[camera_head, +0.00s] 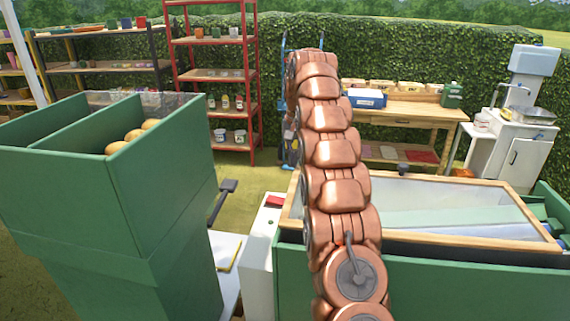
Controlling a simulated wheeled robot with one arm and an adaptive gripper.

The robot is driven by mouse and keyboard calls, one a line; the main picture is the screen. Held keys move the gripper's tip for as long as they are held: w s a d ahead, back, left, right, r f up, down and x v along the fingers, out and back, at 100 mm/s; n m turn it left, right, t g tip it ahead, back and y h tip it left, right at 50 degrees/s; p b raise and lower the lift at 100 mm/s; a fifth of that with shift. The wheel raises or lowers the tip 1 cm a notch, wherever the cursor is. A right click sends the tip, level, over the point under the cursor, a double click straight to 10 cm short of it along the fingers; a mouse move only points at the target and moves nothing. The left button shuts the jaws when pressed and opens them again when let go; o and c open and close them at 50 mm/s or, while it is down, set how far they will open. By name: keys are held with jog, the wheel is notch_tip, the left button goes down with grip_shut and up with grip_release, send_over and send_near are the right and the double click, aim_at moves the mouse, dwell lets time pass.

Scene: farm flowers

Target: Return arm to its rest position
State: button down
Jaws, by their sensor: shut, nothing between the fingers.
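My copper, segmented arm (333,150) rises from the bottom centre to the upper middle of the head view. It stands nearly upright and leans slightly left toward the top. Its upper end is in front of the hedge and the blue hand truck. No fingers show on it, so my gripper is not in view. Nothing is seen held by the arm.
A green bin (75,190) with yellow-orange round items (133,135) stands left. A wood-framed glass lid (440,208) on a green box lies close right of the arm. Behind are a red shelf (213,73), a wooden bench (405,113) and a white sink (507,150).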

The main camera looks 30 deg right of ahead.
jog(key=s+a+r+n+g, duration=0.1)
jog(key=s+a+r+n, duration=0.25)
jog(key=s+a, duration=1.45)
jog(key=s+a+f+n, duration=0.2)
jog(key=s+a+f, duration=0.2)
jog(key=s, duration=0.9)
jog(key=s+a+f+n+g, duration=0.1)
jog(key=s+a+f+n, duration=0.2)
jog(key=s, duration=0.9)
notch_tip(320, 180, down, 4)
jog(key=shift+s+a+r+h+p, duration=0.1)
jog(key=shift+s+a+h+p, duration=0.25)
jog(key=shift+a, duration=0.65)
